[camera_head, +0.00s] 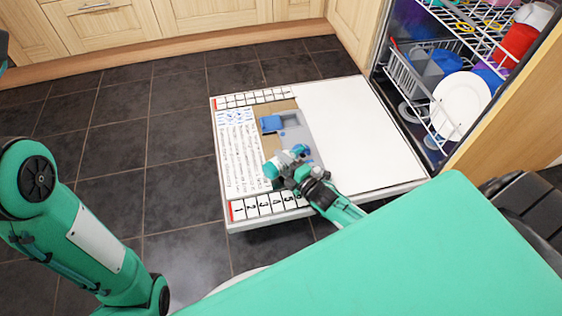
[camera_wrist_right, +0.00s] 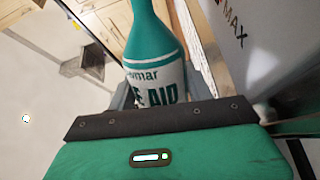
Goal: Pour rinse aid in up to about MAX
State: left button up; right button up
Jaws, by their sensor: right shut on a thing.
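The rinse aid bottle (camera_wrist_right: 153,70) is teal with a white label, partly readable as "AID". My right gripper (camera_head: 297,172) is shut on it over the open dishwasher door. In the head view the bottle (camera_head: 286,160) looks tilted, with part of it covered by the gripper. The dispenser (camera_head: 291,121) in the door has a blue lid or flap (camera_head: 270,123) and lies just beyond the bottle. The word "MAX" (camera_wrist_right: 235,25) shows on a grey surface in the right wrist view. I cannot see any liquid or the fill level. My left gripper is out of view.
The white dishwasher door (camera_head: 365,125) lies open, with printed text and a numbered strip (camera_head: 265,206). Racks with a white plate (camera_head: 461,105) and coloured dishes stand at the upper right. Wooden cabinets (camera_head: 105,25) line the back. Dark floor tiles (camera_head: 110,130) are clear at left.

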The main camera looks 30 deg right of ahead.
jog(key=shift+r, duration=0.1)
dwell(0.4)
jog(key=shift+r+n+p, duration=0.6)
jog(key=shift+n+p, duration=0.2)
jog(key=shift+n, duration=0.1)
jog(key=shift+r+n, duration=0.1)
jog(key=shift+n, duration=0.3)
jog(key=shift+w+d+r+n+p, duration=0.15)
jog(key=shift+r+n+p, duration=0.3)
jog(key=shift+n, duration=0.25)
jog(key=shift+d+r+n, duration=0.15)
jog(key=shift+n, duration=0.65)
jog(key=shift+r, duration=0.1)
